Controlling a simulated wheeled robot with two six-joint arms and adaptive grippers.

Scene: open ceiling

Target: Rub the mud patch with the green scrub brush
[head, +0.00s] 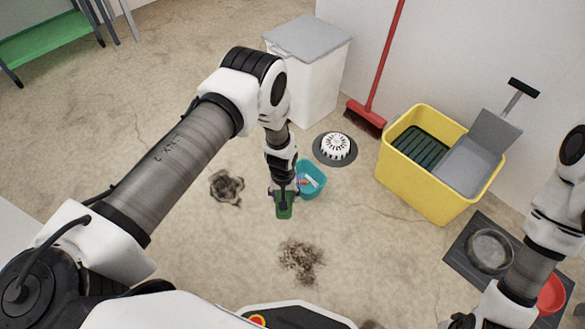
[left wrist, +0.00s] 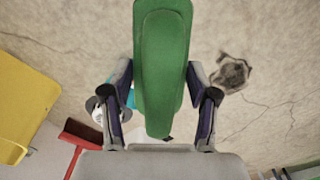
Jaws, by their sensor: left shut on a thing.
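My left gripper (head: 284,188) is shut on the green scrub brush (head: 284,210), which hangs down from it above the floor. In the left wrist view the brush (left wrist: 162,70) sits between the two fingers (left wrist: 162,105) and fills the middle. A brown, crumbly mud patch (head: 301,261) lies on the floor nearer to me than the brush, apart from it. A darker, ring-like patch (head: 226,188) lies to the left of the gripper; a dark patch (left wrist: 233,73) also shows in the left wrist view.
A teal bucket (head: 314,178) stands close behind the left gripper. A floor drain (head: 335,147), a white bin (head: 318,85), a red broom (head: 367,115) and a yellow mop bucket (head: 415,185) stand farther back. A dark tray (head: 462,248) is at right. Floor around the brown patch is clear.

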